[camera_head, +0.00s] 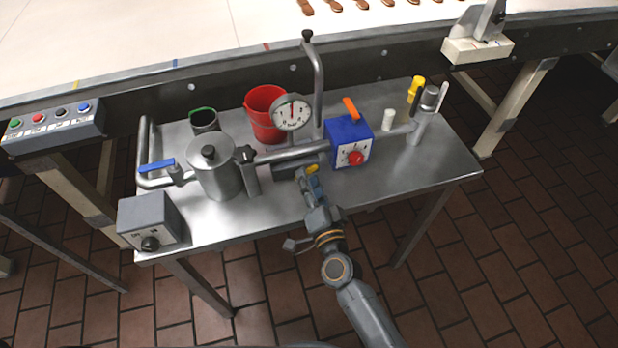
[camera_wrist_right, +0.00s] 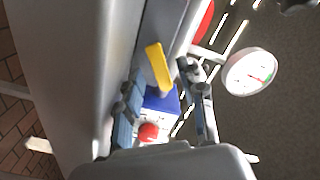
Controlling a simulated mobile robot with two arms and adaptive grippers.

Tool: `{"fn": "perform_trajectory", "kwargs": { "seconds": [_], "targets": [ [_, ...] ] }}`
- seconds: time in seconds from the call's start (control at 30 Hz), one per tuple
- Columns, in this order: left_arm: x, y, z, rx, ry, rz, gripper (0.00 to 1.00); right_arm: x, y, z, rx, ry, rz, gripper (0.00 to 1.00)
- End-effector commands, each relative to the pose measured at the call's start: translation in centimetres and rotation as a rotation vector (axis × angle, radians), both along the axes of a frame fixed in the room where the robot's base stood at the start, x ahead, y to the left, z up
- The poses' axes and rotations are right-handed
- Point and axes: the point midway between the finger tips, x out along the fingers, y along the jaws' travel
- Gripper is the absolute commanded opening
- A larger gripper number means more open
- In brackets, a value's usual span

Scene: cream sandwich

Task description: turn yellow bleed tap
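The yellow bleed tap (camera_head: 312,169) is a small yellow lever low by the pipe, left of the blue box, partly hidden by my right gripper (camera_head: 308,182). In the right wrist view the yellow tap (camera_wrist_right: 158,67) appears as a tilted flat bar in the gap between the two fingers of my right gripper (camera_wrist_right: 161,76). The fingers are apart, with visible space on both sides of the tap. I cannot tell whether either finger touches it. My left gripper is not in view.
A blue box (camera_head: 349,141) with a red knob stands right of the gripper. A gauge (camera_head: 292,112), red bucket (camera_head: 261,117) and metal cylinder (camera_head: 213,171) stand behind and left. Another yellow-topped item (camera_head: 416,84) is at the right back. The steel table's (camera_head: 440,162) right front is clear.

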Motion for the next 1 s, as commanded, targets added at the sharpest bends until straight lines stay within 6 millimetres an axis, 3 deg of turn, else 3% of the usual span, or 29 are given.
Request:
{"fn": "perform_trajectory", "kwargs": {
  "seconds": [0.4, 0.6, 1.0],
  "targets": [
    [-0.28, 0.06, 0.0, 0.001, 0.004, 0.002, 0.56, 0.78, 0.26, -0.01, -0.001, 0.0, 0.0, 0.38],
    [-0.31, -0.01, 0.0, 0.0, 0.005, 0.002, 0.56, 0.76, 0.25, -0.01, -0.001, 0.0, 0.0, 0.0],
    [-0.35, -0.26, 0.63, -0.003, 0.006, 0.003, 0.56, 0.74, 0.32, 0.26, -0.047, -0.015, 0.001, 0.0]
  ]
}}
